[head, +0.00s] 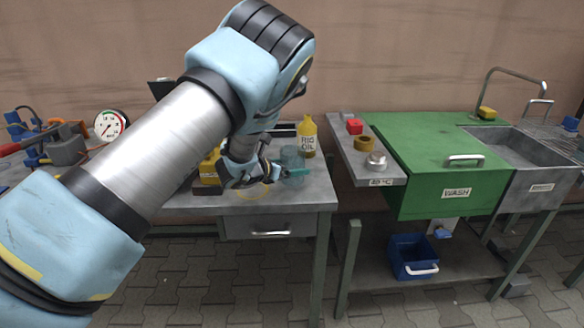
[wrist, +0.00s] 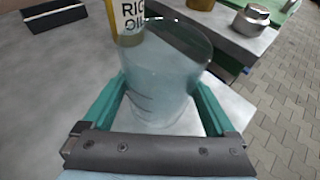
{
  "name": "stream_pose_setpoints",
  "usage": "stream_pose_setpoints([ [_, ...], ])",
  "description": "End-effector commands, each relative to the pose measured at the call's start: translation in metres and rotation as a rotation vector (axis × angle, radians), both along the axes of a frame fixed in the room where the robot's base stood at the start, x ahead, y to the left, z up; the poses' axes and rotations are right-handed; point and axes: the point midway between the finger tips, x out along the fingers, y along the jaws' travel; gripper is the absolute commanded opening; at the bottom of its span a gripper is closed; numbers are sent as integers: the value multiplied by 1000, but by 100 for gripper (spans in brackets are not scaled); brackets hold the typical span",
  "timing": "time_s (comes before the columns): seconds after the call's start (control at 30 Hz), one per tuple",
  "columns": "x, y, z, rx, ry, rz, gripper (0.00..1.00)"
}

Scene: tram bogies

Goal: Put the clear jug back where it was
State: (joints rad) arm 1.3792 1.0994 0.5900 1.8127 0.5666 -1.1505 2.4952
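The clear jug (head: 292,156) is at the right part of the grey metal bench, in front of a yellow bottle. In the wrist view the jug (wrist: 165,75) fills the middle, see-through, with dark level marks. My gripper (head: 284,173) reaches it from the left in the head view. Its teal fingers lie against opposite sides of the jug in the wrist view (wrist: 165,95). The jug looks upright; I cannot tell whether its base touches the bench.
The yellow oil bottle (head: 308,138) stands just behind the jug. Another yellow container (head: 209,168) is left of my wrist. A gap separates the bench (head: 312,195) from the green wash station (head: 440,150), whose side shelf holds a metal knob-like part (head: 376,160). A gauge (head: 110,125) stands left.

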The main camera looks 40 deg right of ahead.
Motion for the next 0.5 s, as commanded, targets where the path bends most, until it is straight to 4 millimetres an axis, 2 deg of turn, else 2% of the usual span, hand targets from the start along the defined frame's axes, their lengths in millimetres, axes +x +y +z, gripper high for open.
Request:
stream_pose_setpoints([
  [0.07,0,0,0,1,0,0,100],
  [0.4,0,0,5,1,0,0,100],
  [0.5,-2,11,4,0,1,0,100],
])
